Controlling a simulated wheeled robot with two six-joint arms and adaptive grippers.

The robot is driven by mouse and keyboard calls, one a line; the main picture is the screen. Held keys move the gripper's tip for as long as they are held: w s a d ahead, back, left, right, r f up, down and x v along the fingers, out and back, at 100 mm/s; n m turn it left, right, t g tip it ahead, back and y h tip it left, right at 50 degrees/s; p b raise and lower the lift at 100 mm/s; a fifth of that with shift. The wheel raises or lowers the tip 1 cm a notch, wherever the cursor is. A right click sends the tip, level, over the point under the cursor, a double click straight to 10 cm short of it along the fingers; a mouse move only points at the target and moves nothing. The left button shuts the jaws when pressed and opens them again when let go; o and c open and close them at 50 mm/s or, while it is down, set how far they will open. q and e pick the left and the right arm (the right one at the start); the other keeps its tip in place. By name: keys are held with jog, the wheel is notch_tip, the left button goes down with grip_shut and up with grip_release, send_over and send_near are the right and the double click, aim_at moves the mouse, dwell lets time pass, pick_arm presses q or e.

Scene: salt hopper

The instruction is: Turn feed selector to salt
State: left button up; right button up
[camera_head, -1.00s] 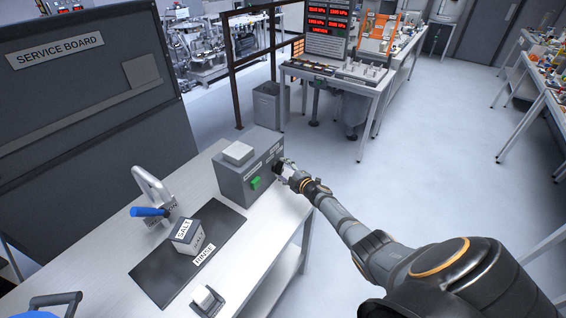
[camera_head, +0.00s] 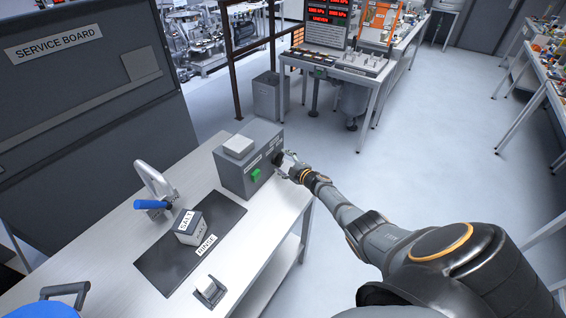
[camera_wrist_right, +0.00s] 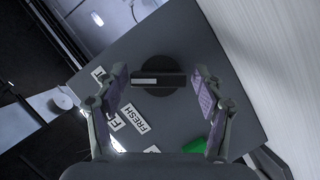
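The feed selector is a round black knob (camera_wrist_right: 160,72) with a raised bar and a pale pointer stripe, on the face of a grey box (camera_head: 232,178). The bar lies level across the right wrist view, its stripe toward the left. A label reading FRESH (camera_wrist_right: 142,117) is below it; other labels are partly hidden by a finger. My right gripper (camera_wrist_right: 160,84) is open, one finger on each side of the knob in the picture, with gaps visible. In the head view the right gripper (camera_head: 288,164) is at the box's right face. My left gripper is not in view.
A green button (camera_head: 256,175) sits on the box near the knob. On the white bench (camera_head: 270,225) are a SALT block (camera_head: 188,228) on a dark mat, a blue-handled lever (camera_head: 152,204) and a small switch unit (camera_head: 209,290). The floor to the right is clear.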

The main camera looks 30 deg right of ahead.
jog(key=shift+o, duration=0.2)
jog(key=shift+s+d+r, duration=0.1)
jog(key=shift+s, duration=0.4)
jog(key=v, duration=1.1)
jog(key=shift+r, duration=0.1)
